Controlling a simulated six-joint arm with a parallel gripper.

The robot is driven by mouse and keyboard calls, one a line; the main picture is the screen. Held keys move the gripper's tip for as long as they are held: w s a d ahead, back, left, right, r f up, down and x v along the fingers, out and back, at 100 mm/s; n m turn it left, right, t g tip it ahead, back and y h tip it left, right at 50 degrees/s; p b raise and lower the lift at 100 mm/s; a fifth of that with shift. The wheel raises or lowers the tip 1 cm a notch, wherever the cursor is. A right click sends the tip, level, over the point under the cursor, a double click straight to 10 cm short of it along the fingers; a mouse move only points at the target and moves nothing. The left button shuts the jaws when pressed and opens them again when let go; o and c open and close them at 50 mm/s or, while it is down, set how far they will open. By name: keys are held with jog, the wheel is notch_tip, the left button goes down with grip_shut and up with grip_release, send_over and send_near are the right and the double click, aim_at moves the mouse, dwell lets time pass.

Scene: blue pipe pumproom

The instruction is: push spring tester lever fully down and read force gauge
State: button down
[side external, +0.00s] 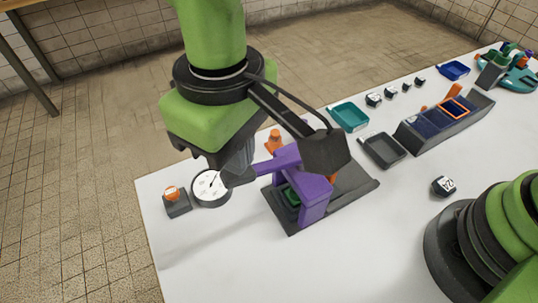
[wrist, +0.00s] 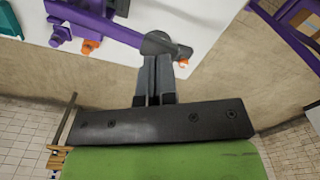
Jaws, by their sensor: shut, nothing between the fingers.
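The spring tester has a purple frame (side external: 314,200) on a dark base plate (side external: 350,190). Its purple lever (side external: 275,163) reaches left and slopes slightly down toward a dark knob at its end. The lever also shows in the wrist view (wrist: 105,28), with its round dark knob (wrist: 160,43). My gripper (side external: 238,172) is shut and empty, its tips at the knob; contact cannot be told for certain. The white round force gauge (side external: 210,188) stands just left of the knob. Its dark needle points up and right, but the numbers are too small to read.
A small dark block with an orange top (side external: 172,195) stands left of the gauge. An orange piece (side external: 273,140) stands behind the lever. A teal tray (side external: 349,115), a grey tray (side external: 383,150) and a numbered block (side external: 443,186) lie right. The front table is clear.

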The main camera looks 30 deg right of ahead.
notch_tip(320, 180, down, 7)
dwell(1.8)
dwell(0.4)
jog(key=shift+r, duration=6.05)
jog(key=w+d+r+m+t+y, duration=0.1)
jog(key=w+d+r+m+y, duration=0.15)
jog(key=d+r, duration=0.55)
jog(key=s+d+m+t, duration=0.3)
jog(key=s+d, duration=0.3)
jog(key=d, duration=0.3)
jog(key=s+d+r+m+t, duration=0.1)
jog(key=s+d+m+t, duration=0.2)
jog(key=d, duration=0.7)
jog(key=s+m, duration=0.1)
jog(key=s, duration=0.1)
jog(key=shift+s+r+m, duration=0.15)
jog(key=shift+s+m, duration=0.2)
